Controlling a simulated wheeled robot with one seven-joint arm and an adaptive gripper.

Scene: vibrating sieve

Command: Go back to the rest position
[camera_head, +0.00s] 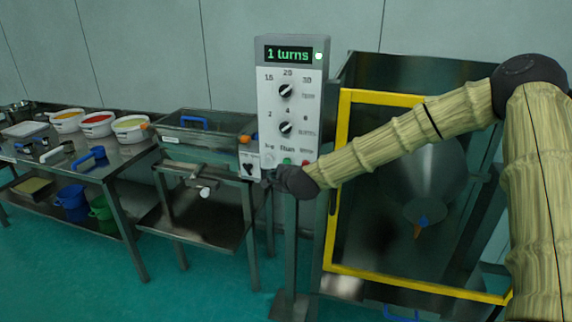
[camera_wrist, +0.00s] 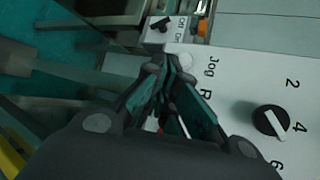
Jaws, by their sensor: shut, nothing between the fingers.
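My gripper (camera_head: 268,178) is at the lower left of the grey control panel (camera_head: 264,100), right in front of its row of buttons. In the wrist view my gripper (camera_wrist: 163,62) is shut and empty, with its fingertips close to the panel face near the "Jog" label. I cannot tell whether the tips touch the panel. The panel's display reads "1 turns" with a lit white light beside it. A black knob (camera_wrist: 270,121) shows at the right of the wrist view.
A yellow-framed cabinet door (camera_head: 336,190) stands right of the panel, behind my arm. A steel table (camera_head: 118,160) with several tubs and scoops is at the left. A clear-sided tray (camera_head: 178,138) sits left of the panel. The green floor (camera_head: 70,275) is open at front left.

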